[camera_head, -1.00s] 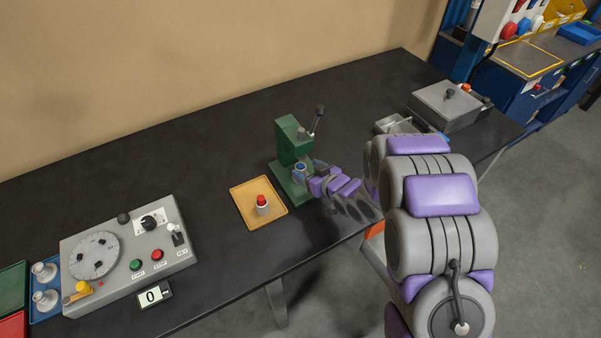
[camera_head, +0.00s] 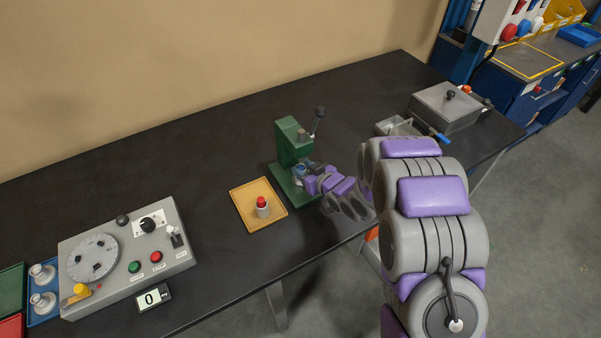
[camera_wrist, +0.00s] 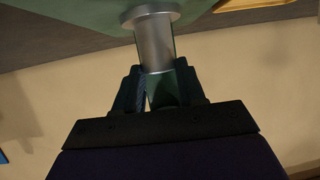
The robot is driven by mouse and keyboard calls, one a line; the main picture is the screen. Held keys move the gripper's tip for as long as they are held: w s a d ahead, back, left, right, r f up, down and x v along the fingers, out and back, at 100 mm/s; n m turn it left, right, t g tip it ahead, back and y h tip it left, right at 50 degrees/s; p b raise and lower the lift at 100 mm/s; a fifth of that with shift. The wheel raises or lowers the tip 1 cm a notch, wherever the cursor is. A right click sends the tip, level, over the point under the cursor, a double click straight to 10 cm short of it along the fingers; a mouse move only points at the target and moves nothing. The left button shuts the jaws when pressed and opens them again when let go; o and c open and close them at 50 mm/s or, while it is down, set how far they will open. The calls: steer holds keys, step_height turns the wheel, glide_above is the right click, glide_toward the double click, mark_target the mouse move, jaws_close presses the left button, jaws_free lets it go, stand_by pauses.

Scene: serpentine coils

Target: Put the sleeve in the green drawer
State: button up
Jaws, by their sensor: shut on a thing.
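My gripper (camera_head: 303,174) is at the green press (camera_head: 290,150) on the dark bench, beside its column. In the wrist view, my dark fingers (camera_wrist: 155,88) are closed around the end of a silver cylinder with a wide flange (camera_wrist: 153,42), which seems to be the sleeve. Its flange lies against or just in front of a green surface; I cannot tell if they touch. In the head view the held part is mostly hidden by my gripper. I cannot make out a green drawer; a green tray (camera_head: 12,285) shows at the left edge.
A yellow tray (camera_head: 240,205) with a red-topped part (camera_head: 262,206) lies left of the press. A grey control box (camera_head: 130,252) stands further left, near a blue tray with flanged parts. A grey lidded box (camera_head: 448,108) is at the right. The bench between is clear.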

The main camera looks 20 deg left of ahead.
jaws_close()
steer(key=shift+r, duration=0.1)
steer(key=shift+r, duration=0.3)
step_height(320, 180, up, 3)
steer(key=shift+d+r+p, duration=0.1)
steer(key=shift+d+p, duration=0.05)
steer(key=shift+p, duration=0.6)
steer(key=s+d+p, duration=0.7)
steer(key=s+d, duration=0.3)
steer(key=d, duration=0.4)
steer(key=shift+s+d+f+p, duration=0.2)
steer(key=shift+p, duration=0.15)
